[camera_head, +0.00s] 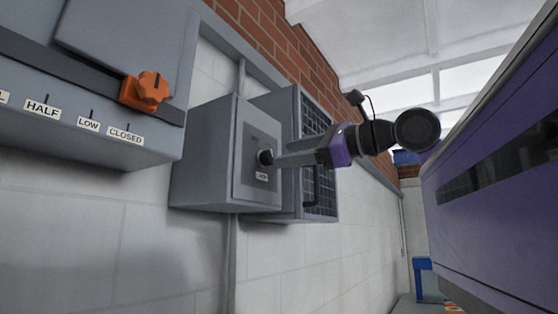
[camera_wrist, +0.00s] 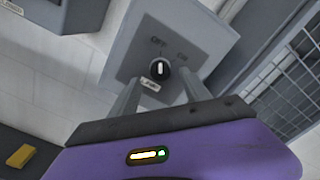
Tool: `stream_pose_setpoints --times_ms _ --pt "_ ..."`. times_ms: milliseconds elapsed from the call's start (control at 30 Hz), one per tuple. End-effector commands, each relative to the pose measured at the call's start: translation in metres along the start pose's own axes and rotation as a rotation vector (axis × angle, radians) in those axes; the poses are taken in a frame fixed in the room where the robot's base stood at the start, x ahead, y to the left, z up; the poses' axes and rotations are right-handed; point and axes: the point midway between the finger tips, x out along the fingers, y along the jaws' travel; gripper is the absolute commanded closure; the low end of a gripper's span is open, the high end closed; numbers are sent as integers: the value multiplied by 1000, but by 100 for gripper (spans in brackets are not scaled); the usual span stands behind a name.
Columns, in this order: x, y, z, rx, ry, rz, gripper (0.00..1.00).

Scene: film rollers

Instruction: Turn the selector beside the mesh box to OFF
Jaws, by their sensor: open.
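The selector (camera_wrist: 160,69) is a round black knob with a white pointer line on a grey box (camera_wrist: 180,30). OFF is printed at its upper left and ON at its upper right. The pointer stands roughly upright in the wrist view, between the two words; I cannot tell which it marks. My gripper (camera_wrist: 160,92) is open, its two fingers on either side of and just below the knob; contact is not clear. In the head view my gripper (camera_head: 275,160) reaches the box front and partly hides the knob (camera_head: 265,157). The mesh box (camera_head: 318,150) stands right behind the selector box.
A grey panel at left carries an orange knob (camera_head: 150,90) on a slide with HALF, LOW and CLOSED labels. A purple machine (camera_head: 500,190) lines the right side. A conduit (camera_head: 231,260) runs below the selector box. The aisle between wall and machine is open.

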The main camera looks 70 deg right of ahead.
Motion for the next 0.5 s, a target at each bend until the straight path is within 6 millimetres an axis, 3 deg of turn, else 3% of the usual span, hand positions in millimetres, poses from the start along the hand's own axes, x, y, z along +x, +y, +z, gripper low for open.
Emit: stream_pose_setpoints --times_ms 200,500 --pt "-27 1 -1 -1 1 -1 45" --pt "-33 0 0 -1 1 1 45"
